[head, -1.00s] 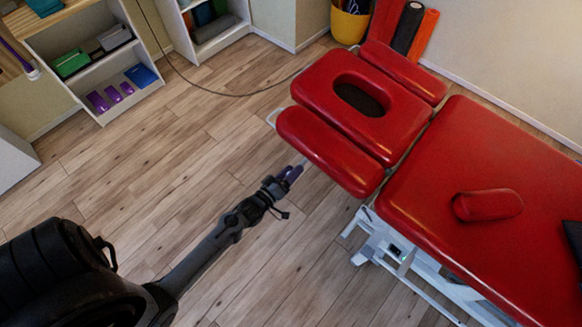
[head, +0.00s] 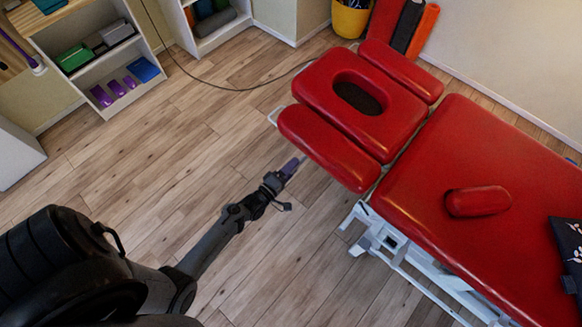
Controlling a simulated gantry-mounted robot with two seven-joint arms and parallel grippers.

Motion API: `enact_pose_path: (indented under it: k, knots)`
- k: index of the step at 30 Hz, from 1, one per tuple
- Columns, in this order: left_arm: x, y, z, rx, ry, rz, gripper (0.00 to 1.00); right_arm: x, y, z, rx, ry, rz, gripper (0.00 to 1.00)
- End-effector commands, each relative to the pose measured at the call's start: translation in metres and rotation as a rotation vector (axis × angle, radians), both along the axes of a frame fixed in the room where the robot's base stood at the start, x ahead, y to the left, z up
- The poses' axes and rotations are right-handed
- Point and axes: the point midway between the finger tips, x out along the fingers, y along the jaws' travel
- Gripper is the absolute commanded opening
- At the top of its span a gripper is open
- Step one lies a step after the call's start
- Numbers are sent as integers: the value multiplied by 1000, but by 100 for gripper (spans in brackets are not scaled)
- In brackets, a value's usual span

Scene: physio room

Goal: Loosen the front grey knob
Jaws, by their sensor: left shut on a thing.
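The red treatment table (head: 475,185) stands at the right, with a split head section and a face hole. My left gripper (head: 292,167) is beside the near red armrest pad (head: 325,147), at the table's head end. The front grey knob is too small and covered to make out clearly; only a small light grey bit shows at the fingertips. My right gripper is not in view.
A red bolster (head: 478,201) lies on the table, with a dark patterned cloth (head: 568,245) at the right edge. White shelves (head: 100,68) stand at upper left. A yellow bucket (head: 350,18) is at the back. The wooden floor (head: 150,165) is clear, except for a cable.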

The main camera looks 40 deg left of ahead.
Motion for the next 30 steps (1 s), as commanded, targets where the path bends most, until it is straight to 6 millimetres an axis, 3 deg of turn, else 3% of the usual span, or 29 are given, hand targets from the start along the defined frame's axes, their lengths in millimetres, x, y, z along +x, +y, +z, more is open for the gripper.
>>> enact_pose_path:
  k: [11,12,16,25,30]
  knots:
    - [0,0,0,-8,-1,0,32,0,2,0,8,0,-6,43]
    - [0,0,0,-8,-1,0,64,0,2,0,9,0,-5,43]
    - [0,0,0,-8,0,0,83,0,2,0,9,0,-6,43]
    - [-1,0,0,-6,0,0,83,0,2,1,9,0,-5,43]
    - [-13,0,0,-7,2,0,83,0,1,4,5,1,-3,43]
